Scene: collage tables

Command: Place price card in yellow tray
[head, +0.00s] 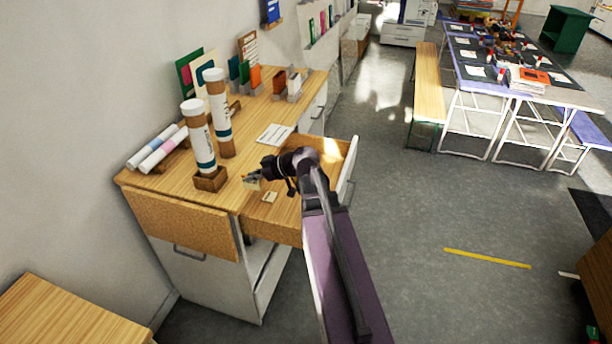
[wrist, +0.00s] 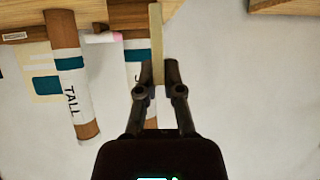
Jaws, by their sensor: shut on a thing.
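My gripper (head: 258,176) is above the front part of the wooden counter. In the wrist view, my gripper (wrist: 158,76) is shut on a thin pale beige card (wrist: 156,38), seen edge-on between the fingertips. In the head view, the held card (head: 252,184) shows as a small yellowish piece just below the fingers; any print on it is too small to read. A small tan piece (head: 269,197) lies on the counter close to it. I cannot make out a yellow tray for certain in either view.
Two tall labelled tubes (head: 218,115) (head: 199,140) stand upright left of my gripper. Rolled sheets (head: 158,150) lie at the wall. A white printed card (head: 274,134) lies behind my gripper. An open drawer (head: 333,148) juts out at right. Coloured cards in holders stand at the back.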

